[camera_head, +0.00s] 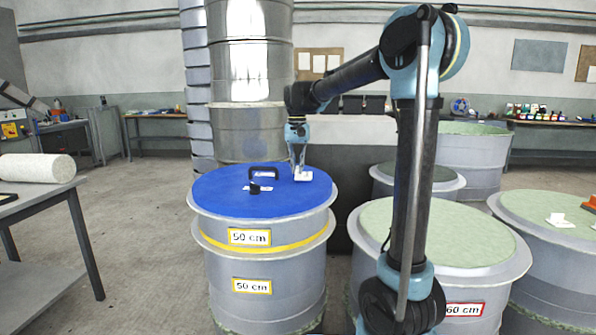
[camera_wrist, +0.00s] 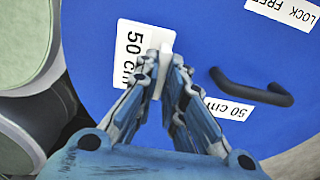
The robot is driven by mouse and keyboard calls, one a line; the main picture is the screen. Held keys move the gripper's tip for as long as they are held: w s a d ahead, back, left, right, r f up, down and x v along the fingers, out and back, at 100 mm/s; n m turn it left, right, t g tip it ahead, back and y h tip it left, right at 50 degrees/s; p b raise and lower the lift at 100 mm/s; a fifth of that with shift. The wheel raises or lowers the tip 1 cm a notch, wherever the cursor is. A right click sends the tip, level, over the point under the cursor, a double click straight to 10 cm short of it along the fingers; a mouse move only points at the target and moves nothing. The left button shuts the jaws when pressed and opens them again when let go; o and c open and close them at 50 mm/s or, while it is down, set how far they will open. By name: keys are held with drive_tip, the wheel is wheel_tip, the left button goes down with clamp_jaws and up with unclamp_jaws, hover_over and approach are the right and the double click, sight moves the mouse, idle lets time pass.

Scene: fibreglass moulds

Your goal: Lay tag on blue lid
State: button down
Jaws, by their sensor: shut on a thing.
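The blue lid (camera_head: 225,193) lies on a grey round mould with "50 cm" plates and a yellow band. It fills most of the wrist view (camera_wrist: 205,60). My gripper (camera_head: 300,170) is over the right part of the lid, to the right of the lid's black handle (camera_head: 262,172). My gripper (camera_wrist: 162,72) is shut on the upright white tab of the tag (camera_wrist: 129,50), which reads "50 cm". The tag (camera_head: 304,178) is flat and at or just above the lid; I cannot tell whether it touches.
A "50 cm" label (camera_wrist: 230,108) lies beside the black handle (camera_wrist: 250,90), and a "LOCK FREE" label (camera_wrist: 285,12) is farther off. Green-topped moulds (camera_head: 440,235) stand to the right, one bearing a white tag (camera_head: 558,220). A table with a white roll (camera_head: 38,168) is at left.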

drive_tip(key=shift+f, duration=0.55)
drive_tip(key=shift+f, duration=0.1)
drive_tip(key=c, duration=1.7)
unclamp_jaws()
